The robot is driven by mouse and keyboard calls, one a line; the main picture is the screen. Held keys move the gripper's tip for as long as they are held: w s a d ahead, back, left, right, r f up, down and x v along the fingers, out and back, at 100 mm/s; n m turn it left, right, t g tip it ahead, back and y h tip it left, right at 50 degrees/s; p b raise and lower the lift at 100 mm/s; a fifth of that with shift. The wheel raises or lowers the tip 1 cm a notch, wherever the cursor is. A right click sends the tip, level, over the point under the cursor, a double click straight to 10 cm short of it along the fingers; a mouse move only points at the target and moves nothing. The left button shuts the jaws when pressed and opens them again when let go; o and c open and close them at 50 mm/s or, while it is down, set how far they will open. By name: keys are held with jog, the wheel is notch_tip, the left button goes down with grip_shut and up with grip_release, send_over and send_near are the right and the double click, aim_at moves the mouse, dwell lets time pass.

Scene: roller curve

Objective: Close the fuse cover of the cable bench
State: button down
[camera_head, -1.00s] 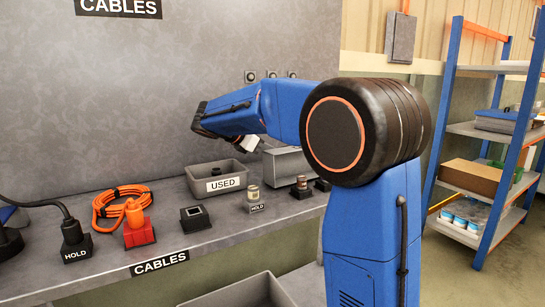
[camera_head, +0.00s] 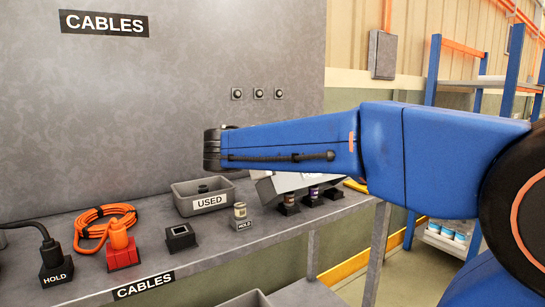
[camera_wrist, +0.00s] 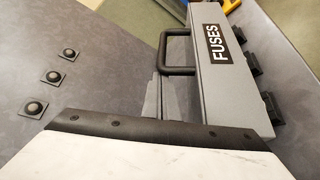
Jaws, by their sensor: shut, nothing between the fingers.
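The fuse cover is a long grey piece (camera_wrist: 235,85) with a black FUSES label and a black bar handle (camera_wrist: 165,55) in the wrist view. The black fuse bases (camera_wrist: 250,62) show uncovered along its side. In the head view, the cover (camera_head: 262,190) looks tilted behind the fuses (camera_head: 312,194) and is partly hidden by my arm. My gripper's white and black body (camera_wrist: 150,140) fills the bottom of the wrist view, just in front of the cover.
The back panel (camera_head: 130,100) has three round buttons. Shelves (camera_head: 435,60) stand right.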

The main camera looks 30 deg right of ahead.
jog(key=s+m, duration=0.1)
jog(key=s+m+t, duration=0.1)
jog(key=s, duration=0.1)
jog(key=s+h, duration=0.1)
jog(key=shift+s+f+m+t, duration=0.25)
jog(key=shift+s+m+t, duration=0.05)
jog(key=shift+s+m, duration=0.1)
jog(key=shift+s+d+f, duration=0.1)
jog(key=shift+s+f, duration=0.25)
jog(key=shift+s, duration=0.5)
jog(key=shift+s+f, duration=0.3)
jog(key=shift+s, duration=0.55)
jog(key=shift+s+f, duration=0.55)
jog(key=shift+s, duration=0.2)
jog(key=shift+s+d+f, duration=0.1)
jog(key=shift+f, duration=0.05)
jog(key=shift+f, duration=0.1)
